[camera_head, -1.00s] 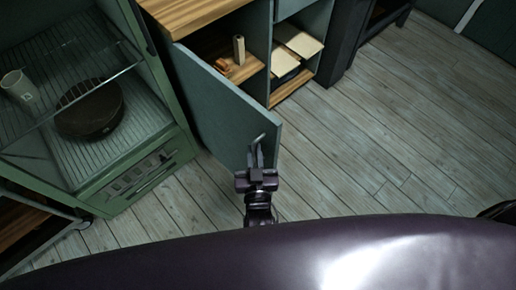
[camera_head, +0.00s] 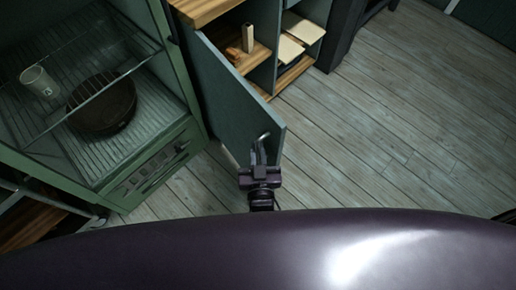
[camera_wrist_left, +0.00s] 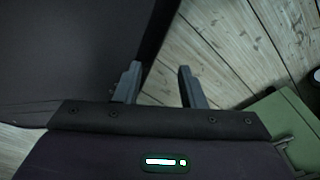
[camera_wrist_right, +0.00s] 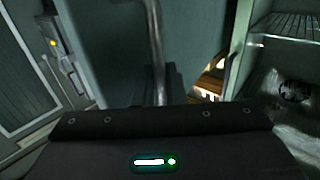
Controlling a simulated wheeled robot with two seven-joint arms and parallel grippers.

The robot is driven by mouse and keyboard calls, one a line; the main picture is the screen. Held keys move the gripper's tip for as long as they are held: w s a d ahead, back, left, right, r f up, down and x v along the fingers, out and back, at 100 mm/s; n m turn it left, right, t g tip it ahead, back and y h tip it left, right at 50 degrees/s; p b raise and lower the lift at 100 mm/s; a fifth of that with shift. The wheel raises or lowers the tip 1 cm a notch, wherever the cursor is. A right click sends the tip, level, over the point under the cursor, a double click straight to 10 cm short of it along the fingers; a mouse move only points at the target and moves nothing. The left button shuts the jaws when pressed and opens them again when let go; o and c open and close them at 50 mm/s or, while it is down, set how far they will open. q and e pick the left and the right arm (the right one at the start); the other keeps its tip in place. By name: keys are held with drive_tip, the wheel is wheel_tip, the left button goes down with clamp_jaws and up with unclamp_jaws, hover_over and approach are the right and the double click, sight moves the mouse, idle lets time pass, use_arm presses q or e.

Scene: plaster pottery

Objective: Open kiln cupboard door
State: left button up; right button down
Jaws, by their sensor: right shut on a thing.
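The cupboard door (camera_head: 232,98) is a grey-green panel that stands swung open in the head view, with the cupboard's wooden shelves (camera_head: 256,56) showing behind it. A metal bar handle (camera_head: 264,135) is near the door's free edge. My right gripper (camera_head: 258,152) is shut on the handle. In the right wrist view the handle (camera_wrist_right: 156,40) runs down between the fingers, in front of the door (camera_wrist_right: 100,45). My left gripper (camera_wrist_left: 157,84) shows only in the left wrist view, with its fingers apart and nothing between them.
The green kiln cabinet (camera_head: 165,165) stands left of the door, with wire racks, a dark round pot (camera_head: 103,108) and a white cup (camera_head: 38,81) inside. Several small items sit on the cupboard shelves. The plank floor (camera_head: 400,130) to the right is clear.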

drive_tip(key=shift+w+r, duration=0.1)
drive_tip(key=shift+r, duration=0.1)
drive_tip(key=c, duration=1.6)
unclamp_jaws()
drive_tip(key=shift+f, duration=0.1)
drive_tip(key=shift+c, duration=0.2)
use_arm(q)
drive_tip(key=shift+w, duration=0.1)
drive_tip(key=shift+w, duration=0.1)
drive_tip(key=shift+w+d, duration=0.1)
drive_tip(key=shift+w, duration=0.2)
use_arm(e)
drive_tip(key=s, duration=0.7)
drive_tip(key=shift+s, duration=0.4)
use_arm(q)
drive_tip(key=shift+s, duration=0.2)
use_arm(e)
drive_tip(key=shift+a, duration=0.1)
